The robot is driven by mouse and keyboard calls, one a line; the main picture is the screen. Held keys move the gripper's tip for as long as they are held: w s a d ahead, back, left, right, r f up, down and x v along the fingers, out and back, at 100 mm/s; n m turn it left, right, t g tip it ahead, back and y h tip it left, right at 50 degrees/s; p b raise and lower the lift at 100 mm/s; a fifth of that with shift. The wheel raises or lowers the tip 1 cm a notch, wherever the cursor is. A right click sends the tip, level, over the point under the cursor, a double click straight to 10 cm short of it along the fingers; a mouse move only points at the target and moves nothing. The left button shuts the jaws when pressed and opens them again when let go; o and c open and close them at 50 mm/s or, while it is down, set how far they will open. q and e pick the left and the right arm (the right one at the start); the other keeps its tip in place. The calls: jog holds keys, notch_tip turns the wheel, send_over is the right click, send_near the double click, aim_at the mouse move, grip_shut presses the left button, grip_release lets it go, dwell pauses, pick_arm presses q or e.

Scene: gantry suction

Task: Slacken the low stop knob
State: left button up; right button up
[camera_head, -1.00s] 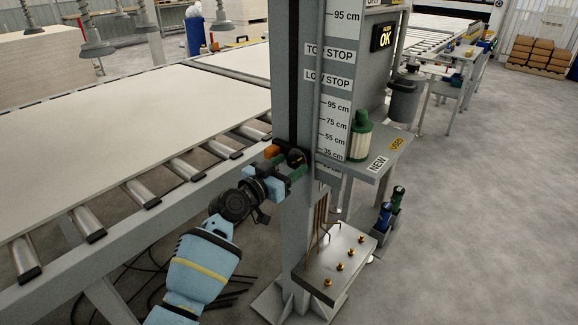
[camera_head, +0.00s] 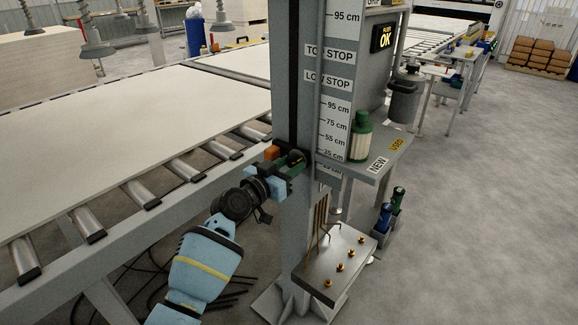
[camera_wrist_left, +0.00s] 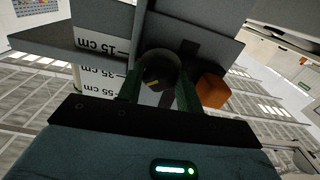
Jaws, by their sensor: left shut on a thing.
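The low stop knob (camera_wrist_left: 158,72) is a dark round knob with a small yellow mark, low on the grey column (camera_head: 296,95). In the head view the knob (camera_head: 297,156) is partly covered by my gripper. My left gripper (camera_head: 290,162) reaches it from the left, with its green-tipped fingers on both sides of the knob and shut on it. In the left wrist view the fingers (camera_wrist_left: 160,90) stand either side of the knob. My right gripper is not in view.
The height scale (camera_head: 336,120) and LOW STOP label (camera_head: 329,80) are on the column. A grey shelf (camera_head: 385,150) with a green-capped filter (camera_head: 361,137) juts out right. A metal plate with brass studs (camera_head: 320,275) is below. The roller conveyor (camera_head: 140,194) with a large board lies left.

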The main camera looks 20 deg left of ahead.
pick_arm(q)
jog(key=n, duration=0.3)
jog(key=shift+n+p, duration=0.3)
jog(key=shift+n, duration=0.1)
jog(key=shift+d+n, duration=0.1)
jog(key=shift+n, duration=1.4)
jog(key=o, duration=1)
